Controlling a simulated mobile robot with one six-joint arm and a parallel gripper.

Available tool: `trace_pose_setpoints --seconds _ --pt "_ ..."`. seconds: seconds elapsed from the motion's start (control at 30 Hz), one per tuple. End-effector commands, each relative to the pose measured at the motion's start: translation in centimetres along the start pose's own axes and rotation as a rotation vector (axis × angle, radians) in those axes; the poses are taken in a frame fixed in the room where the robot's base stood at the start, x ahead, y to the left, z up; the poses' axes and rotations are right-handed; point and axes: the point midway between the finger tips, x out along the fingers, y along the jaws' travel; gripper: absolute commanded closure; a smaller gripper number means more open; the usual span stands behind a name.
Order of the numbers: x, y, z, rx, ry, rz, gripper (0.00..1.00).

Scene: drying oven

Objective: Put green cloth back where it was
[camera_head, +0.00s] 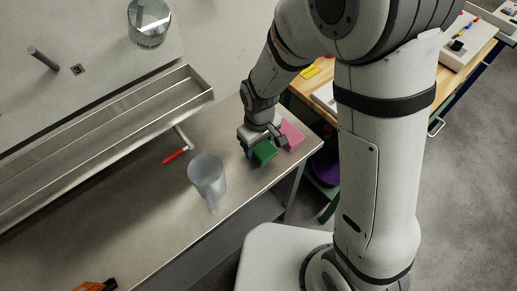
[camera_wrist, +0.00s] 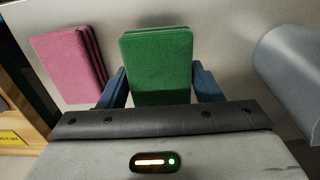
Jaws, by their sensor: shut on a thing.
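The green cloth (camera_head: 264,152) is a folded block at the right end of the steel table, in the head view. It fills the middle of the wrist view (camera_wrist: 158,62). My gripper (camera_head: 263,146) is shut on it, with one blue-grey finger on each side of the cloth in the wrist view. A pink folded cloth stack (camera_head: 291,134) lies just right of the green cloth in the head view. In the wrist view the pink stack (camera_wrist: 68,65) lies to the left, apart from the green cloth. I cannot tell whether the green cloth touches the table.
A translucent jug (camera_head: 207,178) stands left of my gripper; it shows at the right edge of the wrist view (camera_wrist: 292,70). A red-handled tool (camera_head: 176,156) lies behind it. A long steel trough (camera_head: 100,125) runs along the back. The table's front edge is close to the jug.

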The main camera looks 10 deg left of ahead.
Motion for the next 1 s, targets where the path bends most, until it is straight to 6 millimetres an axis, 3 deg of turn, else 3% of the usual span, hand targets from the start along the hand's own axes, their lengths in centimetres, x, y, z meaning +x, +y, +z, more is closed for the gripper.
trace_pose_setpoints --seconds 0.2,0.63,0.67,0.9,1.0 --pt "2.9 0.0 0.1 0.001 -0.004 -0.001 0.63" --pt "3.6 0.1 0.0 0.002 -0.001 0.0 0.63" --pt "3.5 0.1 0.0 0.002 0.0 0.0 0.4" --pt "3.5 0.1 0.0 0.003 -0.001 0.0 0.2" --pt "3.5 0.1 0.1 0.003 -0.001 0.0 0.2"
